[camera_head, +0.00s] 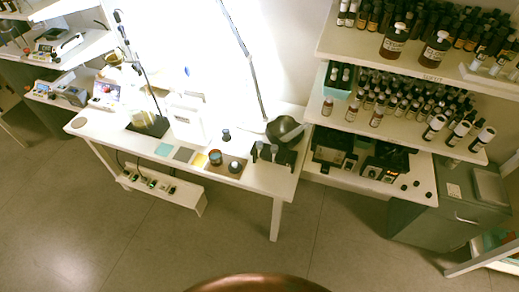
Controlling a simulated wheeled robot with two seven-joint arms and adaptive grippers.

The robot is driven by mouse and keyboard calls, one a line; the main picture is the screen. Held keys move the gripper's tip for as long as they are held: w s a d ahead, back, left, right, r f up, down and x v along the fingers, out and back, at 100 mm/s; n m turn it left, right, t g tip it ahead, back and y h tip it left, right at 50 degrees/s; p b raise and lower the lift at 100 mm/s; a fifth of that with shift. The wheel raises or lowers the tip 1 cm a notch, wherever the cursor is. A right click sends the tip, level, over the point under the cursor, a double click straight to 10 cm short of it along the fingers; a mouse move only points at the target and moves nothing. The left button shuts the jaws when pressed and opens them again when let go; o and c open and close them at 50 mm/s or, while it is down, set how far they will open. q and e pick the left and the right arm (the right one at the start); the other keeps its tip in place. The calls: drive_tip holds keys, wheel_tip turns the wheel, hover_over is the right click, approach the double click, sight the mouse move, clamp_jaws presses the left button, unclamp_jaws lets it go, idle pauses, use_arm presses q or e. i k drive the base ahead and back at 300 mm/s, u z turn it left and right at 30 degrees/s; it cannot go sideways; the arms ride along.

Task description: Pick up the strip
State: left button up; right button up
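I cannot make out for sure which thing is the strip. A long, low white ledge (188,197) under the desk carries a row of small dark and greenish pieces (152,183) with dark cords above; they are too small to tell apart. On the white desk (120,133) lie small flat pieces: a teal square (164,149), a grey square (183,154) and a yellow square (200,160). Neither of my grippers is in view.
A round tin (215,157) and a small jar (235,167) stand near the desk's front edge, beside a dark-based device (284,130). Shelves at the right hold many bottles (394,41). A grey cabinet (447,208) stands below. The floor (330,235) in front is clear.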

sight(274, 148)
drive_tip(key=z, duration=0.2)
drive_tip(key=k, duration=0.25)
drive_tip(key=z, duration=1)
drive_tip(key=k, duration=1.1)
drive_tip(key=z, duration=1)
drive_tip(key=i, duration=1.65)
drive_tip(key=u, duration=0.25)
drive_tip(key=i, duration=1.3)
drive_tip(key=u, duration=1.45)
drive_tip(key=i, duration=0.85)
drive_tip(key=u, duration=1.2)
drive_tip(key=i, duration=0.25)
drive_tip(key=u, duration=0.2)
